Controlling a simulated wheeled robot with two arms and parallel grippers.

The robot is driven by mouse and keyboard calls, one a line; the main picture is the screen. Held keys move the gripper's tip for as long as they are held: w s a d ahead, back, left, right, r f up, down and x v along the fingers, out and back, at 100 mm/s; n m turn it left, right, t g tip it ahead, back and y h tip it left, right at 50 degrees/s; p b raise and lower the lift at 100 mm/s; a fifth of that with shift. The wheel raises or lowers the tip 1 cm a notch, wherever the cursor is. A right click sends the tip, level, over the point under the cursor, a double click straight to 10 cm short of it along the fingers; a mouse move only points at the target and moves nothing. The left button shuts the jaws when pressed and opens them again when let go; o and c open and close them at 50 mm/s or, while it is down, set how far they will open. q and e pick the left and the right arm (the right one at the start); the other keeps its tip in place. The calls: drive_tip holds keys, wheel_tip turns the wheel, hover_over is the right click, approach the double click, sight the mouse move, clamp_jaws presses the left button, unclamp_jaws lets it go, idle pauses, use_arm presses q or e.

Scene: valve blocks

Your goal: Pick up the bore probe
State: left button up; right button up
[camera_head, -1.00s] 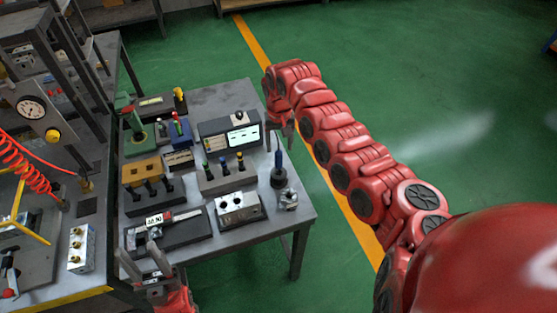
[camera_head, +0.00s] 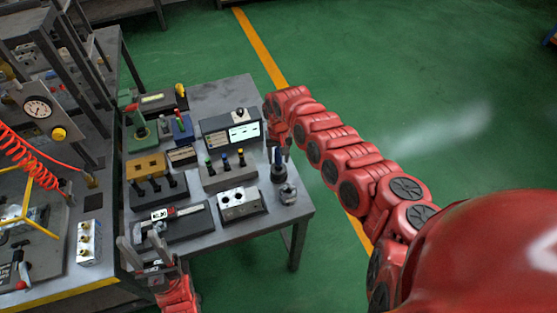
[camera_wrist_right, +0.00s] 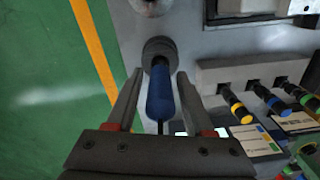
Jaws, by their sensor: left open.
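The blue-handled tool, which looks like the bore probe (camera_head: 278,163), stands upright in a round dark holder (camera_head: 279,178) near the right edge of the grey table. In the right wrist view its blue handle (camera_wrist_right: 160,92) lies between the two fingers of my right gripper (camera_wrist_right: 159,78), which are apart, with a gap on each side. In the head view my right gripper (camera_head: 281,142) is at the handle's upper end, partly hidden by its own arm. My left gripper (camera_head: 139,239) is open and empty by the table's front left corner.
A rack with colour-topped pins (camera_head: 225,172) and a display unit (camera_head: 232,130) stand left of the probe. A metal block (camera_head: 241,204) and a small round metal part (camera_head: 288,194) are nearby. A caliper case (camera_head: 176,222) lies at front left.

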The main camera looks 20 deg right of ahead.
clamp_jaws()
drive_tip(key=shift+r, duration=0.1)
